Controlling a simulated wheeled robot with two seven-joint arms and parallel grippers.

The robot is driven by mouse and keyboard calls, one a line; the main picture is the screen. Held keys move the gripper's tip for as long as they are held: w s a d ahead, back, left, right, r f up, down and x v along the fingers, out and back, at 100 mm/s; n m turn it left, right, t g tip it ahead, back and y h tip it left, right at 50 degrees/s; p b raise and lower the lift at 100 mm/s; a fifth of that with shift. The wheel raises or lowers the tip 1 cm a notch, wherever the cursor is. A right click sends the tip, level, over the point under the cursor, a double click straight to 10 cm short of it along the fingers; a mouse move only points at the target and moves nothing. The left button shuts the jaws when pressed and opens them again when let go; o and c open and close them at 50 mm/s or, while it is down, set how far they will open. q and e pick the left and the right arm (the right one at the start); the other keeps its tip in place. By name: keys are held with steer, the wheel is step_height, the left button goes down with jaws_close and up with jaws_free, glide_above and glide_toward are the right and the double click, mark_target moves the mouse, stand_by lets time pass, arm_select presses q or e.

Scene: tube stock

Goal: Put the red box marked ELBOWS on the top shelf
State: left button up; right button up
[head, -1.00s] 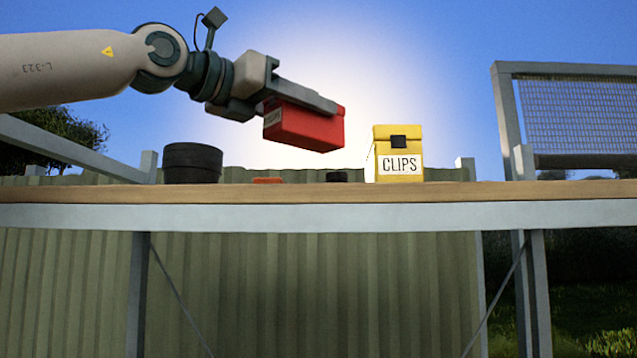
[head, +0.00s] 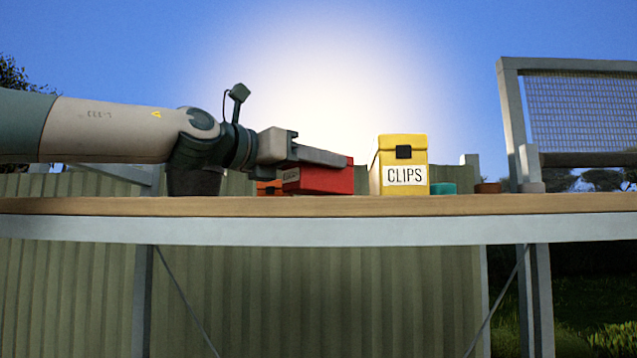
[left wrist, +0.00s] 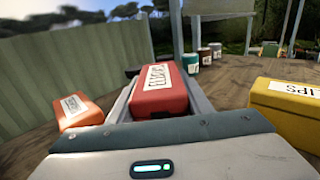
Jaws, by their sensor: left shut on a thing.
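My left gripper (head: 322,158) is shut on a red box (head: 325,179) with a white label. The red box also shows in the left wrist view (left wrist: 165,100), between the two fingers, its label partly readable as ELBOWS. In the head view the box is level, with its underside at or just above the wooden top shelf (head: 300,207). I cannot tell whether it touches. It is left of the yellow CLIPS box (head: 403,155), with a small gap in the head view. My right gripper is not in view.
An orange box (left wrist: 75,110) stands close left of the held box. The yellow box (left wrist: 290,112) is to the right, with bare board between. Several labelled tins, one of them white and teal (left wrist: 190,63), stand farther back. A dark round stack (head: 193,181) is partly behind my arm.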

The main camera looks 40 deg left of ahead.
mark_target(318, 194)
arm_select(q)
steer(key=shift+f, duration=1.65)
steer(key=shift+a+f, duration=0.1)
steer(key=o, duration=1.3)
steer(key=shift+f, duration=0.1)
